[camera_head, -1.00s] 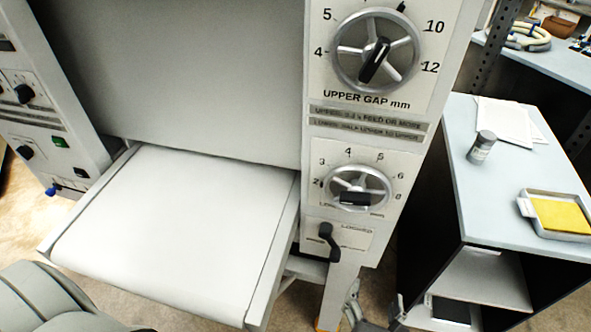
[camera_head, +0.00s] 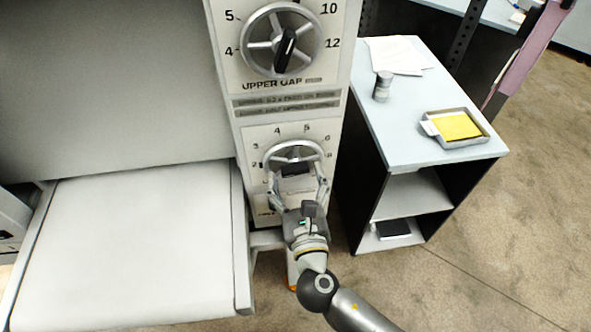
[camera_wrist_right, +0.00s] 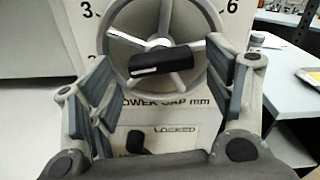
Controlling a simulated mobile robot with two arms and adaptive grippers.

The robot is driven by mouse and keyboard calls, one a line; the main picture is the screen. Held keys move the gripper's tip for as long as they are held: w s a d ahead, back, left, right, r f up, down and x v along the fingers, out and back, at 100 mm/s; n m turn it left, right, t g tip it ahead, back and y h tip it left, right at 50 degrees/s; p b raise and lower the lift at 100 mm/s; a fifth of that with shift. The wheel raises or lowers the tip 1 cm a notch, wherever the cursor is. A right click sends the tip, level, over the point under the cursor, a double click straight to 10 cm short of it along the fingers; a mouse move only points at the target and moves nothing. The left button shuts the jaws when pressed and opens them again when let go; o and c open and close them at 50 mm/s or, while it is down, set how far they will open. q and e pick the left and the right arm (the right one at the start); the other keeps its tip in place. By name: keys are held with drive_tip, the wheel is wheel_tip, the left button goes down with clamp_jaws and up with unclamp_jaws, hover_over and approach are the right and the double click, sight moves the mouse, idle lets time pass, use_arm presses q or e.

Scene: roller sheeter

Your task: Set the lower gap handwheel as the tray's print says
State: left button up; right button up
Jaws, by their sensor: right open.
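The lower gap handwheel (camera_head: 294,151) is a grey spoked ring with a black bar knob, on the machine's front column. In the right wrist view the wheel (camera_wrist_right: 118,25) faces me. Its knob's white mark is at the left end, tilted slightly down. My right gripper (camera_head: 298,184) is open, its fingers spread to both sides of the wheel's lower part; I cannot tell whether they touch it. The tray (camera_head: 472,143), holding a yellow slab (camera_head: 458,126), is on the side cabinet; its print is too small to read. My left gripper is out of view.
A black lever (camera_wrist_right: 137,143) sits below the wheel by a "LOCKED" label. The upper gap handwheel (camera_head: 250,33) is above, with rule strips (camera_head: 288,103) between. A feed table (camera_head: 130,250) projects at left. The cabinet (camera_head: 400,152) at right carries a small cylinder (camera_head: 382,87) and papers.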

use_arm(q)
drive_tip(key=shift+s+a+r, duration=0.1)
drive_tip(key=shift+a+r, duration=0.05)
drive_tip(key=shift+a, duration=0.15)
use_arm(e)
drive_tip(key=shift+w, duration=0.65)
drive_tip(key=c, duration=1)
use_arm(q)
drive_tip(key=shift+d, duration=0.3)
